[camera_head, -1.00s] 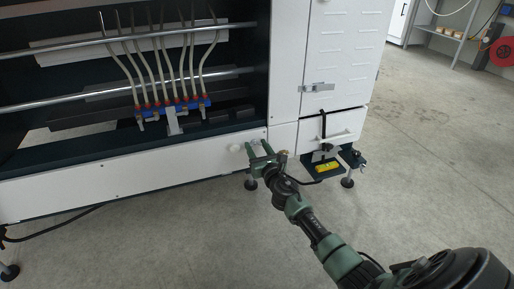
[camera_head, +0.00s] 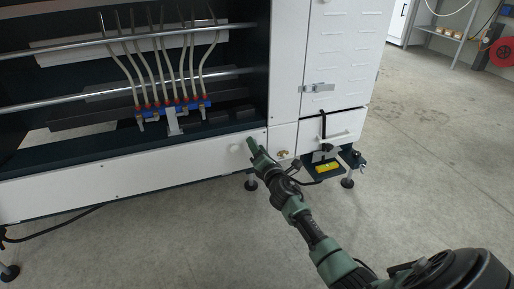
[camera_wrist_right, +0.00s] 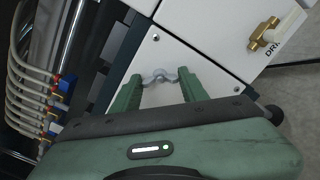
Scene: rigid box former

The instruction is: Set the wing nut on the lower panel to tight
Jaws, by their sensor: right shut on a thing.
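The grey metal wing nut (camera_wrist_right: 160,77) sits on the white lower panel (camera_head: 130,172), near the panel's right end. In the right wrist view it lies between the two green fingertips of my right gripper (camera_wrist_right: 159,80), one at each wing. My right gripper (camera_head: 252,146) is shut on the wing nut, its fingers pointing at the panel. My left gripper is not in view.
A brass valve (camera_wrist_right: 264,34) sticks out close to the right of the gripper; it also shows in the head view (camera_head: 282,154). A yellow thing (camera_head: 328,167) lies on a low dark bracket. Thin hoses with a blue manifold (camera_head: 175,106) stand above the panel. The floor in front is clear.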

